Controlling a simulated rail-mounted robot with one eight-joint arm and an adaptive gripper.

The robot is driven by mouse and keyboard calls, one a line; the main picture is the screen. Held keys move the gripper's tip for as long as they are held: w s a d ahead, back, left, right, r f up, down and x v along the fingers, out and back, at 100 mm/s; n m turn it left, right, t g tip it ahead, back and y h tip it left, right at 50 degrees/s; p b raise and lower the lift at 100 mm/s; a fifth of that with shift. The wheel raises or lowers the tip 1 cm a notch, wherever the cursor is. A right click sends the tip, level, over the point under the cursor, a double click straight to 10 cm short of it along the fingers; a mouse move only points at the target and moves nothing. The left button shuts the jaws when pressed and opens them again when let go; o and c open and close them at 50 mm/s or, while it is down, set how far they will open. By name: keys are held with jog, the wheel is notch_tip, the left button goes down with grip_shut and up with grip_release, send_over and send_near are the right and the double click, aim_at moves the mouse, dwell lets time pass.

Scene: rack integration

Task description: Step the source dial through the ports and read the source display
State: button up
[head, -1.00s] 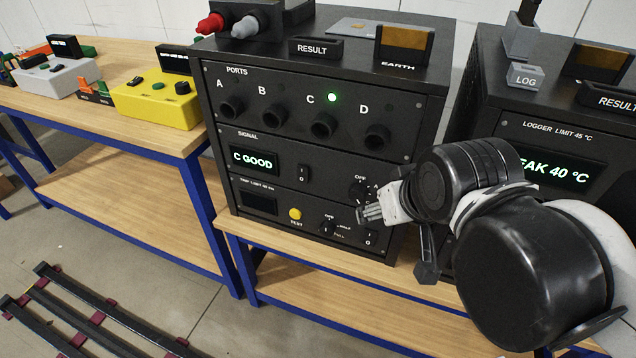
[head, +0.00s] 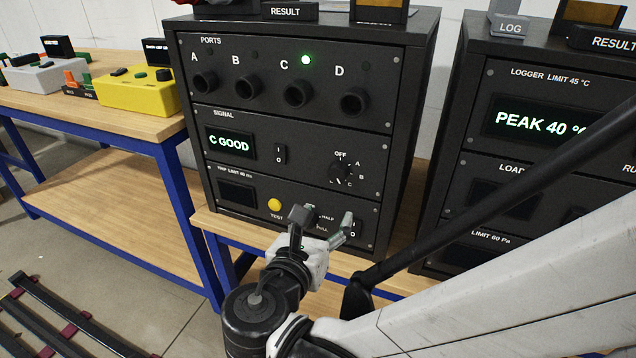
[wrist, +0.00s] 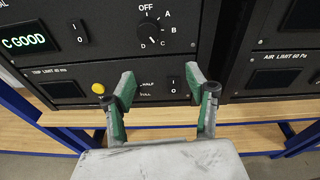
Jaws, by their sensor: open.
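The source dial (head: 341,172) is a black knob on the rack's SIGNAL panel, with OFF, A, B, C and D marked around it. It also shows in the wrist view (wrist: 150,32); its pointer setting is too small to tell surely. The source display (head: 230,143) reads "C GOOD" in green, also in the wrist view (wrist: 27,40). A green lamp (head: 306,60) is lit beside port C (head: 297,93). My gripper (head: 325,219) is open and empty, below the dial and apart from it. In the wrist view, the fingers (wrist: 160,82) are spread before the lower panel.
The yellow test button (head: 274,205) and a HALF/FULL dial, partly hidden by my gripper, sit on the lower panel. A rocker switch (head: 280,154) stands between display and dial. A second rack (head: 470,120) stands to the right, reading "PEAK 40 °C". A yellow box (head: 140,92) is on the left bench.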

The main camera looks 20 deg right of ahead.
aim_at(336, 177)
jog(key=shift+w+d+r+n+t+b, duration=0.15)
jog(key=shift+w+d+n+t, duration=0.3)
jog(key=shift+w+d, duration=0.85)
jog(key=shift+w+d+n+t+b, duration=0.15)
jog(key=shift+w+d+n+t, duration=0.3)
jog(key=shift+w, duration=1.6)
jog(key=shift+w+d+r+n+t+b, duration=0.1)
jog(key=shift+w+d+n+t+b, duration=0.1)
jog(key=shift+w+d+n, duration=1.05)
jog(key=shift+w+a+m, duration=0.3)
jog(key=shift+w+m, duration=0.1)
jog(key=shift+m, duration=0.15)
jog(key=shift+c, duration=0.4)
jog(key=c, duration=1.1)
